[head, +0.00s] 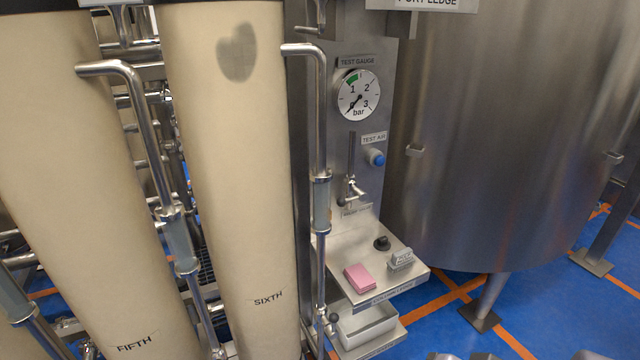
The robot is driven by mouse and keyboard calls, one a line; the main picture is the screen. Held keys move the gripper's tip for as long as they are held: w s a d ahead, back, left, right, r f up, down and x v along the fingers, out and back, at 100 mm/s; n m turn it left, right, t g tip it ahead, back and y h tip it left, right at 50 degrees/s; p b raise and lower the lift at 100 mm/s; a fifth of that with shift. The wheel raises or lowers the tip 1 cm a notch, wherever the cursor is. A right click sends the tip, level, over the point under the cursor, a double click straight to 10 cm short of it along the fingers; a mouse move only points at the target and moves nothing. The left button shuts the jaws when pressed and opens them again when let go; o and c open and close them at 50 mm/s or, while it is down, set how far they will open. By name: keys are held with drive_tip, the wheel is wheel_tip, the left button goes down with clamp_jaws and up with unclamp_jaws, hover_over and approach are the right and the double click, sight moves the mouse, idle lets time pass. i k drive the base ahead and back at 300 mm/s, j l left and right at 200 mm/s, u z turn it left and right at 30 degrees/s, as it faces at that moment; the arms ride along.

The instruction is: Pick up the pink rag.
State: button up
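The pink rag (359,278) is a small folded pink cloth pad. It lies flat on a steel shelf (345,246) that juts out from the panel, near the shelf's front edge and left of its middle. Nothing covers it in the head view. My gripper cannot be made out in this view. Only rounded metal parts show at the bottom edge, and I cannot tell what they are.
A black knob (382,243) and a small grey labelled block (401,259) stand right of the rag. A vertical steel pipe (320,220) runs close on its left. A white tray (366,325) sits below. A large tank (500,130) stands right, tan columns (235,200) left.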

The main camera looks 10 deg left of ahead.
sight(361, 280)
drive_tip(key=i+j+u, duration=0.15)
drive_tip(key=i+u, duration=0.5)
drive_tip(key=i, duration=0.2)
drive_tip(key=i+u, duration=0.35)
drive_tip(key=i, duration=0.1)
